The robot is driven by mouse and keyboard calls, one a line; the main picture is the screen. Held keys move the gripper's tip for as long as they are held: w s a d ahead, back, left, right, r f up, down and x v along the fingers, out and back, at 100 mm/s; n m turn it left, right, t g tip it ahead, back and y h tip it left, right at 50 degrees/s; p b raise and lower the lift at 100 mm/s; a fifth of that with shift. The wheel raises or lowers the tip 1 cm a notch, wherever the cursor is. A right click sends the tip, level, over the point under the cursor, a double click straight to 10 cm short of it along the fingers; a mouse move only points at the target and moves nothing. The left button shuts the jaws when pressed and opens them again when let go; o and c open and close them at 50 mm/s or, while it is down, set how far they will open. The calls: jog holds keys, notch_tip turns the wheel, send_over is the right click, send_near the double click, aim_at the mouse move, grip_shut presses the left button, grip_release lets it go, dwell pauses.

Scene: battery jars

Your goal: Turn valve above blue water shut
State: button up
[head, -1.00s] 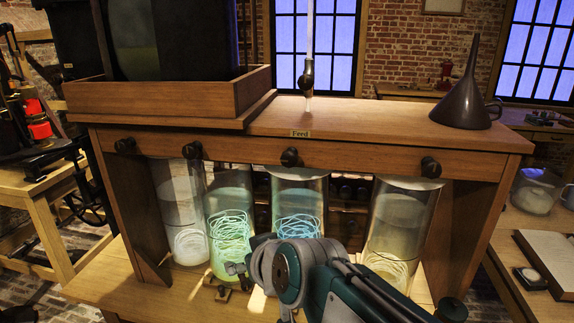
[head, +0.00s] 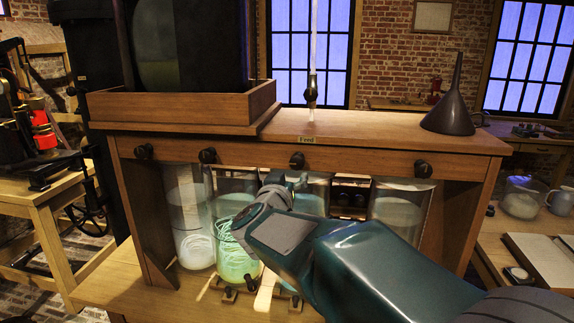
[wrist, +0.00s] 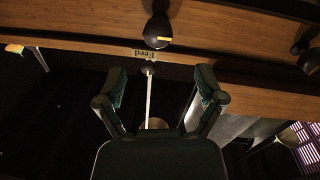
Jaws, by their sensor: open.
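The blue-water jar (head: 312,195) is third from the left under the wooden bench and mostly hidden behind my arm. Its dark round valve knob (head: 297,160) sits on the front rail just above it, below the "Feed" label (head: 307,140). In the wrist view, which looks upside down, the knob (wrist: 157,32) has a yellow mark and stands near the label (wrist: 144,53). My gripper (wrist: 160,85) is open and empty, its two fingers apart, with the knob beyond the fingertips. In the head view my gripper (head: 285,182) is just below the knob, partly hidden by my wrist.
Other knobs sit on the rail: far left (head: 144,151), above the green jar (head: 208,155), and at right (head: 424,169). A glowing green jar (head: 237,235) stands left of my wrist. A dark funnel (head: 455,110) stands on the bench top.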

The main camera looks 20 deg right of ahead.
aim_at(294, 165)
jog(key=x, duration=0.8)
jog(key=shift+s+d, duration=0.1)
jog(key=shift+s, duration=0.05)
jog(key=shift+w+d, duration=0.1)
jog(key=shift+w, duration=0.4)
jog(key=shift+d, duration=0.1)
jog(key=shift+d, duration=0.1)
jog(key=c, duration=1.1)
